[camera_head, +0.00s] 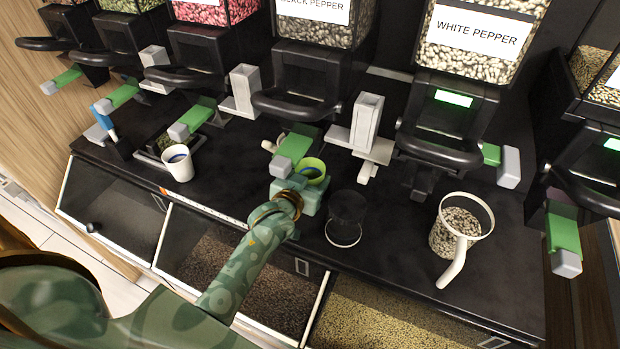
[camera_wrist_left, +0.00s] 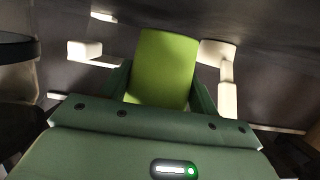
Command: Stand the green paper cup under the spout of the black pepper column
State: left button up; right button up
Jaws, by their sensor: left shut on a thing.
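The green paper cup (camera_head: 312,166) is upright between the fingers of my left gripper (camera_head: 305,184), which is shut on it. In the left wrist view the cup (camera_wrist_left: 165,60) fills the space between the two fingers of the gripper (camera_wrist_left: 163,88). The black pepper column (camera_head: 310,22) stands behind, with its black dispenser (camera_head: 300,82) below the label. The cup is in front of and below this dispenser, beside its green, grey-ended lever (camera_head: 292,150). I cannot tell whether the cup touches the counter. My right gripper is not in view.
A white cup (camera_head: 178,164) stands to the left. A dark, clear-looking cup (camera_head: 346,208) stands just right of my gripper. A white-handled container of seeds (camera_head: 462,228) is farther right. Grey blocks (camera_head: 366,122) flank the dispensers. Grain bins (camera_head: 240,275) lie below the counter's front edge.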

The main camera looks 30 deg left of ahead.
pick_arm(q)
jog(key=shift+s+f, duration=0.1)
jog(key=shift+f, duration=0.5)
jog(key=o, duration=1)
jog(key=shift+f, duration=0.15)
jog(key=shift+r, duration=0.2)
jog(key=p+v, duration=0.1)
jog(key=v, duration=0.3)
jog(key=p+v, duration=0.1)
jog(key=v, duration=0.3)
jog(key=r+p+v, duration=0.1)
jog(key=v, duration=0.3)
jog(key=shift+r, duration=0.1)
